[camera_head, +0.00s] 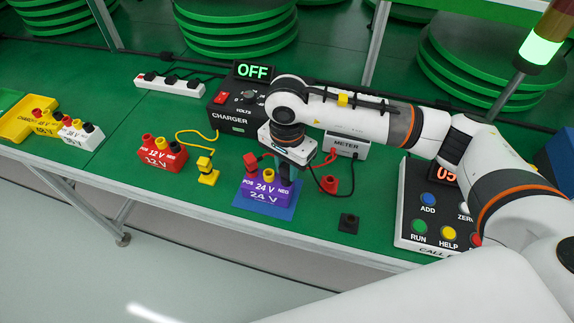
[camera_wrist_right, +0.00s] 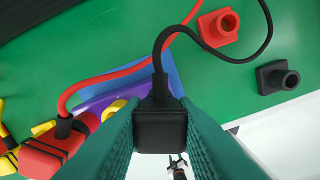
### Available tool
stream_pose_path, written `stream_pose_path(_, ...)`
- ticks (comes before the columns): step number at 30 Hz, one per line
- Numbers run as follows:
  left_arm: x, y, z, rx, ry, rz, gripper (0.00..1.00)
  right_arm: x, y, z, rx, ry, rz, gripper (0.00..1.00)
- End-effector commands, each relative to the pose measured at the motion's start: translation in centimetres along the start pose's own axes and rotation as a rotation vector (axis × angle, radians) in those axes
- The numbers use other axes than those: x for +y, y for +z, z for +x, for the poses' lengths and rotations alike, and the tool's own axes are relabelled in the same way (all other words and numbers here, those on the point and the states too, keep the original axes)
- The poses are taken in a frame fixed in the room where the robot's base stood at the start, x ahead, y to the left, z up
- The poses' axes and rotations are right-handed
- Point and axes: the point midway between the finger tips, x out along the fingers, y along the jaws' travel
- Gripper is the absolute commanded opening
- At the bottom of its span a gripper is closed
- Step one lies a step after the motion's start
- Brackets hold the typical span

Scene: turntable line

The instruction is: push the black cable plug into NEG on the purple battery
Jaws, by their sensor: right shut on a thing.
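The purple 24 V battery (camera_head: 266,190) sits on a blue mat (camera_head: 283,212); its purple edge also shows in the right wrist view (camera_wrist_right: 98,101). My right gripper (camera_head: 284,176) is over the battery's NEG side, shut on the black cable plug (camera_wrist_right: 160,128), whose cable rises from its top. The NEG socket is hidden behind the plug and fingers, so I cannot tell whether the plug is in it. The red cable plug (camera_head: 251,163) stands at the POS side; it also shows in the right wrist view (camera_wrist_right: 55,148). My left gripper is not in view.
The charger (camera_head: 225,122) reads OFF behind, beside the meter (camera_head: 347,147). A red holder (camera_head: 329,185) and a black holder (camera_head: 348,223) stand right of the battery, before the button panel (camera_head: 405,210). A red 12 V battery (camera_head: 163,157) and yellow plug (camera_head: 207,173) stand left.

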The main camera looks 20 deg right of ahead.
Motion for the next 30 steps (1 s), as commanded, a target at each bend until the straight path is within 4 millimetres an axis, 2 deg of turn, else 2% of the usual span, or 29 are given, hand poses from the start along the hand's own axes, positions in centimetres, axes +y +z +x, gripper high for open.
stream_pose_path(28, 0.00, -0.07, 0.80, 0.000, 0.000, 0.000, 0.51, 0.01, 0.01, 0.08, 0.000, 0.000, 0.000, 0.07)
stream_pose_path(29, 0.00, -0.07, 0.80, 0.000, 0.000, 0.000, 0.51, 0.01, 0.01, 0.08, 0.000, 0.000, 0.000, 0.29)
stream_pose_path(30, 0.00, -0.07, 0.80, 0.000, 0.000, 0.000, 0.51, 0.01, 0.01, 0.08, 0.000, 0.000, 0.000, 0.35)
